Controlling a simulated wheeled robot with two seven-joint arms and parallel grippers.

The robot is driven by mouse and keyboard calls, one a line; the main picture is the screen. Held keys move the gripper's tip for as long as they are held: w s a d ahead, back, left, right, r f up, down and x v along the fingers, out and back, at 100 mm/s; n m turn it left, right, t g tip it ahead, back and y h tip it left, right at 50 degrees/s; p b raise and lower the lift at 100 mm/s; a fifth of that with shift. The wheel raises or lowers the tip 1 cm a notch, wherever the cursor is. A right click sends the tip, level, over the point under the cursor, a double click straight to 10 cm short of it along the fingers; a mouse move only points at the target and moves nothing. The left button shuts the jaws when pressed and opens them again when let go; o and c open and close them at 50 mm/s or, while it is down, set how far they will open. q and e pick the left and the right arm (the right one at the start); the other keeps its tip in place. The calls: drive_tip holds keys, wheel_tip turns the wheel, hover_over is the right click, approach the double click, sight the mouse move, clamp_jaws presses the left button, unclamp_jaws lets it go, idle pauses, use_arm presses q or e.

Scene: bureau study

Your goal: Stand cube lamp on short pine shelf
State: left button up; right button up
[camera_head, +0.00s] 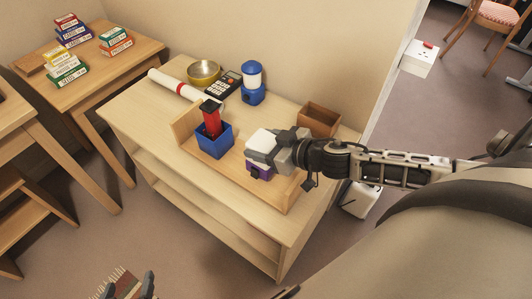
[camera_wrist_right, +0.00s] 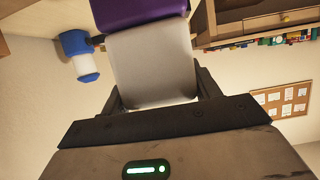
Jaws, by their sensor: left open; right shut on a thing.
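The cube lamp has a white block shade (camera_head: 261,139) over a purple base (camera_head: 259,172). My right gripper (camera_head: 271,149) is shut on the white shade, which also fills the middle of the right wrist view (camera_wrist_right: 152,62). The lamp is upright over the right part of the short pine shelf (camera_head: 231,168), a low board with raised ends on the bureau. I cannot tell whether its base touches the board. My left gripper (camera_head: 126,286) is open at the bottom left, away from the shelf, and partly cut off.
A blue box with a red, black-topped object (camera_head: 212,124) stands on the shelf's left part. Behind are a blue-and-white lantern (camera_head: 252,82), a calculator (camera_head: 227,87), a brass bowl (camera_head: 204,73), a white roll (camera_head: 173,84) and a wooden box (camera_head: 318,119). The bureau's front strip is clear.

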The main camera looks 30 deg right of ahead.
drive_tip(key=f, duration=0.3)
drive_tip(key=shift+d+b, duration=0.3)
drive_tip(key=shift+b, duration=0.1)
drive_tip(key=shift+f, duration=0.3)
use_arm(q)
drive_tip(key=shift+w, duration=0.1)
drive_tip(key=shift+f, duration=0.15)
use_arm(e)
drive_tip(key=shift+f, duration=0.1)
drive_tip(key=shift+f, duration=0.15)
use_arm(q)
drive_tip(key=shift+f, duration=0.1)
use_arm(e)
drive_tip(key=o, duration=1.1)
